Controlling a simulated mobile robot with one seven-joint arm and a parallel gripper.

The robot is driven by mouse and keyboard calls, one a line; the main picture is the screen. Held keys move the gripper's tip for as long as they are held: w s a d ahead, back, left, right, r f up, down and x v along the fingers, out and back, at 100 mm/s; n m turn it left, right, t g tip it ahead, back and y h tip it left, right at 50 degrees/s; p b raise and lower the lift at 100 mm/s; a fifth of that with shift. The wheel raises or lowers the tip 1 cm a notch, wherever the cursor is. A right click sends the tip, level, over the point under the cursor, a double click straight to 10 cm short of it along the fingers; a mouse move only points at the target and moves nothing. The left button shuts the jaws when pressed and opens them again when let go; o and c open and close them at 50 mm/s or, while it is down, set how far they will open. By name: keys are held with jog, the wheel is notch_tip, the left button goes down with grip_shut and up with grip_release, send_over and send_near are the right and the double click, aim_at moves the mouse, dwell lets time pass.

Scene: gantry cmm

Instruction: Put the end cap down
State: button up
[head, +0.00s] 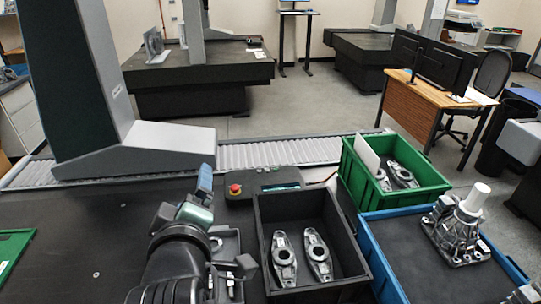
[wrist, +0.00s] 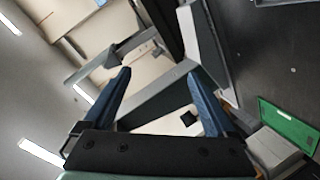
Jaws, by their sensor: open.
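My gripper (head: 204,182) is raised above the dark table, left of the black bin. In the wrist view my gripper (wrist: 160,85) has its two blue fingers spread wide, with nothing between them. They point out toward the room, not down at the table. I cannot pick out the end cap for certain. A small grey tray (head: 232,236) with metal pieces lies beside and partly behind my arm; my arm hides some of it, and the pieces are too small to tell apart.
A black bin (head: 267,224) holds two grey metal parts. A green bin (head: 352,187) holds similar parts, and a blue-rimmed tray (head: 378,250) carries a casting (head: 457,232). A control box with a red button (head: 235,189) sits behind. The table (head: 85,235) at left is mostly bare.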

jog(key=d+r+m+t+h, duration=0.1)
jog(key=d+r+m+t, duration=0.25)
jog(key=r, duration=0.55)
jog(key=d+r+m+t, duration=0.2)
jog(key=d+r+m, duration=0.15)
jog(key=r, duration=0.45)
jog(key=s+d+r+m+t+h, duration=0.1)
jog(key=s+d+r+m+t, duration=0.2)
jog(key=s+r, duration=0.3)
jog(key=s+d+r+m+t+h, duration=0.2)
jog(key=s+d+r+m+t, duration=0.1)
jog(key=r, duration=0.8)
jog(key=s+d+t, duration=0.1)
jog(key=s+d, duration=0.1)
jog(key=d, duration=0.1)
jog(key=shift+s+r+m, duration=0.2)
jog(key=shift+s+m, duration=0.15)
jog(key=shift+m, duration=0.05)
jog(key=shift+t, duration=0.25)
